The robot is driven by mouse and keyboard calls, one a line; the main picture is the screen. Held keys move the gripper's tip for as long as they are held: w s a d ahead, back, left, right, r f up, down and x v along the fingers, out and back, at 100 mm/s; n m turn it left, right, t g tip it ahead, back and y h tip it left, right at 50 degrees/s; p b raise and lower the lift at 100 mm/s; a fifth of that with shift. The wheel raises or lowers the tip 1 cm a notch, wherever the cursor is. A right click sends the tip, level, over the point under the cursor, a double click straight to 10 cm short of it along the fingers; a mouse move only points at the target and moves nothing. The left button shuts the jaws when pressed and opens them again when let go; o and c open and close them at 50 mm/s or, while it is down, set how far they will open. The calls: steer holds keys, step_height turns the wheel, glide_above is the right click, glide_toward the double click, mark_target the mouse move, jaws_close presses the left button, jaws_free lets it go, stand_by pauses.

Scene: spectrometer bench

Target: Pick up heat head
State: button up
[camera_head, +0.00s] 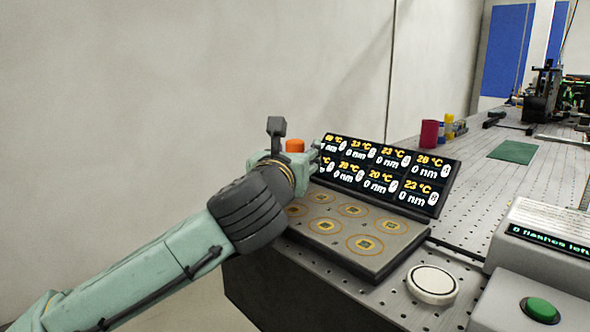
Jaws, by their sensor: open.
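My arm reaches in from the lower left, and my gripper (312,155) is at the back left corner of the hot plate unit, beside the left end of its display. The gripper is open; its fingers are small and mostly hidden by my wrist. A small orange piece (294,145) shows just behind and above the wrist; it may be the heat head, but I cannot tell. I cannot see whether anything is between the fingers. The hot plate unit (383,244) has several gold-ringed spots, with its left part hidden by my wrist.
The tilted black display (448,183) shows temperatures and "0 nm". A white round disc (432,283) lies in front of the unit. A box with a green button (541,309) stands at right. Red (429,133) and yellow containers stand behind. A green mat (513,152) lies farther back.

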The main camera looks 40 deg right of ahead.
jaws_close()
stand_by(0.8)
